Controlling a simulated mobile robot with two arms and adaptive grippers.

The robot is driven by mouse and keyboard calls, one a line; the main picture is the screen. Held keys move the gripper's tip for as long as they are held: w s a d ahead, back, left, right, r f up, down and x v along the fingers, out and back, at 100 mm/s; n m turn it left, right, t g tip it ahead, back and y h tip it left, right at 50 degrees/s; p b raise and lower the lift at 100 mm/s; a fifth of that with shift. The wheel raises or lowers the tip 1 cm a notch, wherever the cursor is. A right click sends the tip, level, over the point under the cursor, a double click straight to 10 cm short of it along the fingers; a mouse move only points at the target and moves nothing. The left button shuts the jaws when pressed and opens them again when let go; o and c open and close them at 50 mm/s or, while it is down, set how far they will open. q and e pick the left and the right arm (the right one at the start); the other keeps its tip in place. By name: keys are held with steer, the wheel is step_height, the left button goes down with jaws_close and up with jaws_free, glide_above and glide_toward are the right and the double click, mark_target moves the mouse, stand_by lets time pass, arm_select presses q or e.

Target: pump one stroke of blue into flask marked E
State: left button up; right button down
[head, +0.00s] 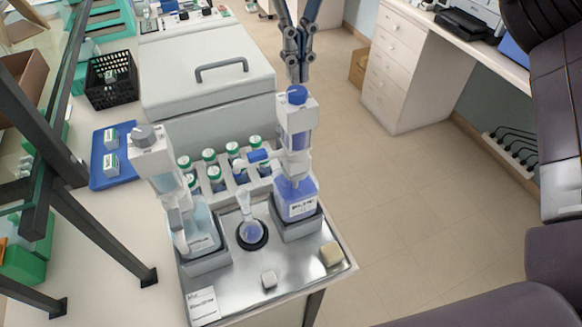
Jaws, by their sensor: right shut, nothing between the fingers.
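A pump dispenser bottle with a blue knob (297,94) and blue liquid (297,190) stands in a holder at the right of the steel tray (300,268). Its label seems to read "BLUE". My left gripper is not in view.
A second dispenser with a grey knob (145,135) stands at the tray's left. Several green-capped bottles (209,156) stand behind. A white block (268,278), a beige block (331,254) and a label card (203,305) lie in front. A large white box (205,80) stands behind.

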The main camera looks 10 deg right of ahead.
stand_by(0.4)
step_height(320, 180, up, 5)
steer(key=p, duration=0.4)
steer(key=shift+p, duration=0.35)
